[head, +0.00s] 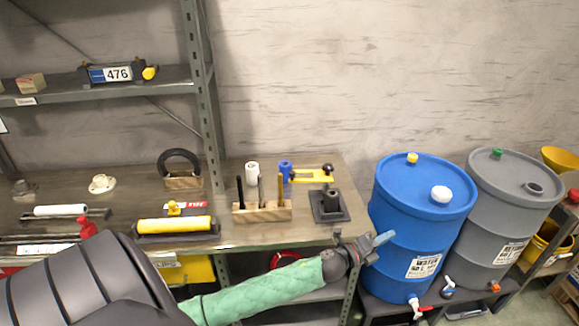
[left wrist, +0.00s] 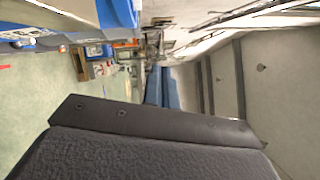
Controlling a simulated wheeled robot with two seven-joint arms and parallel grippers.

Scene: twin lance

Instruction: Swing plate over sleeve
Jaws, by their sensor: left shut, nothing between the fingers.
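A yellow plate (head: 312,176) lies near the back right of the bench, with a black knob (head: 327,168) at its right end. A blue cylinder (head: 285,168) stands at the plate's left end, and a white cylinder (head: 252,172) stands further left. I cannot tell which one is the sleeve, or whether the plate touches the blue one. My left gripper (head: 384,238) is shut and empty, off the bench's right edge, in front of the blue barrel. Its blue fingers (left wrist: 163,88) show together in the left wrist view. My right gripper is not in view.
A black square base with a socket (head: 330,206) and a wooden tool block (head: 262,211) stand before the plate. The blue barrel (head: 420,215) and a grey barrel (head: 505,210) stand right of the bench. A shelf post (head: 207,100) rises at left.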

